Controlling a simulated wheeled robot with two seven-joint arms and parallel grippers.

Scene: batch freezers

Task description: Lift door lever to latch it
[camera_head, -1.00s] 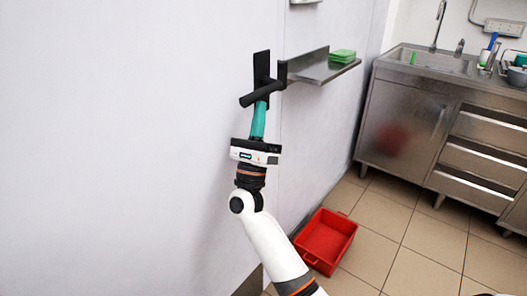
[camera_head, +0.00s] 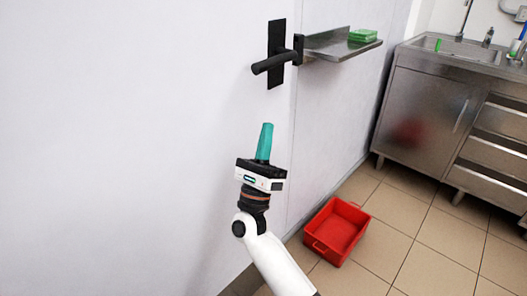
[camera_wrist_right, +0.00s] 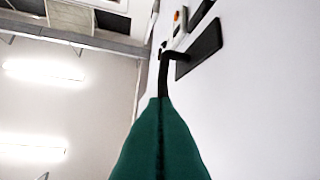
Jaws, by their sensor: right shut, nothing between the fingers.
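The black door lever (camera_head: 275,62) sits on a black upright plate (camera_head: 276,81) on the white door, and its handle slopes slightly down to the left. My right gripper (camera_head: 266,126) has green fingers closed together with nothing between them. It points up and is below the lever, apart from it. In the right wrist view, the closed fingers (camera_wrist_right: 161,110) point up toward the lever (camera_wrist_right: 164,75), and part of the lever's far end is hidden behind the fingertips. My left gripper is not in view.
A steel shelf (camera_head: 330,47) with green sponges (camera_head: 363,35) juts out right of the lever. A red bin (camera_head: 336,231) lies on the tiled floor (camera_head: 420,240). A steel sink cabinet (camera_head: 420,112) stands at the right. The door surface left of my arm is clear.

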